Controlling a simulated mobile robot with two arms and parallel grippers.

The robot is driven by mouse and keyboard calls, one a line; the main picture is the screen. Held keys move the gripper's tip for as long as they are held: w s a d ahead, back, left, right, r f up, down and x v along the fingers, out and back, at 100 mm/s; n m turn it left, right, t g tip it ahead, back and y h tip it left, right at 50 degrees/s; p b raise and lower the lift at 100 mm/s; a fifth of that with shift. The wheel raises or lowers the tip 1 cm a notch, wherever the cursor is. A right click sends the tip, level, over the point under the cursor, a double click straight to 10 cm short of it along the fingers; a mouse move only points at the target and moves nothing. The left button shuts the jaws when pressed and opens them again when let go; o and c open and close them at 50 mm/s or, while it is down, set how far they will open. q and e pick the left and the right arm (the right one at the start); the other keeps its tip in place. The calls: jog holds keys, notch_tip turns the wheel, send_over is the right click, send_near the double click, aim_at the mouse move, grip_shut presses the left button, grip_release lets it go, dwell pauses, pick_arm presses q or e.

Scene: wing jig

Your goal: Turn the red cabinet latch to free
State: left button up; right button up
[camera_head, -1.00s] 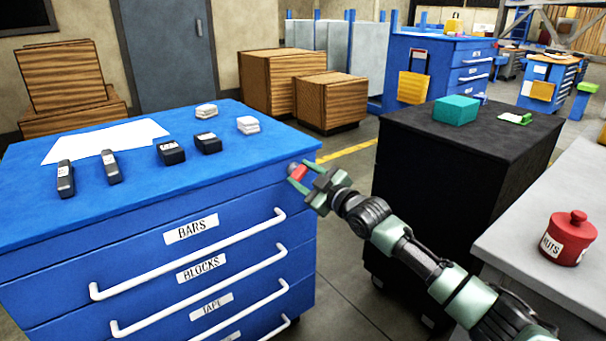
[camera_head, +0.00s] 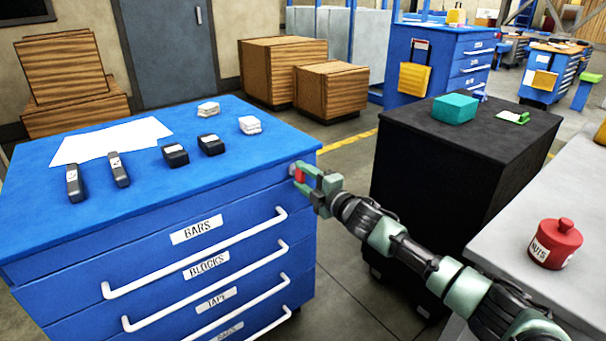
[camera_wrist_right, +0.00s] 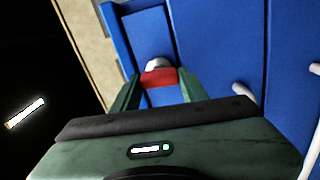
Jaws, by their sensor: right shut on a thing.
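The red cabinet latch (camera_head: 299,175) sits at the upper right front corner of the blue drawer cabinet (camera_head: 240,205), beside the top drawer. My right gripper (camera_head: 307,177) is at the latch, its fingers on either side of the red part. In the right wrist view the red latch (camera_wrist_right: 159,77) lies between the two green fingers (camera_wrist_right: 158,88), with a pale round mount behind it. The gripper is shut on the latch. In the head view the fingers hide part of the latch. My left gripper is out of view.
White drawer handles (camera_head: 195,257) stick out from the cabinet front below the latch. Floor shows between the cabinets.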

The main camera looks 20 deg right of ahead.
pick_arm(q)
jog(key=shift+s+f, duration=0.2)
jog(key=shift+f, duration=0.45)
pick_arm(e)
jog(key=shift+f+n, duration=0.1)
jog(key=shift+n, duration=0.6)
jog(key=o, duration=1.4)
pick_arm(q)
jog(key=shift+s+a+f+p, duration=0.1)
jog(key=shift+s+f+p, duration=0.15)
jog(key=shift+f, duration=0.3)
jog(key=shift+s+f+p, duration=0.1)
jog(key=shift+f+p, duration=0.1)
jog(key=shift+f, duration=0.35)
pick_arm(e)
jog(key=v, duration=0.7)
jog(key=shift+s+d, duration=0.1)
jog(key=shift+s, duration=0.3)
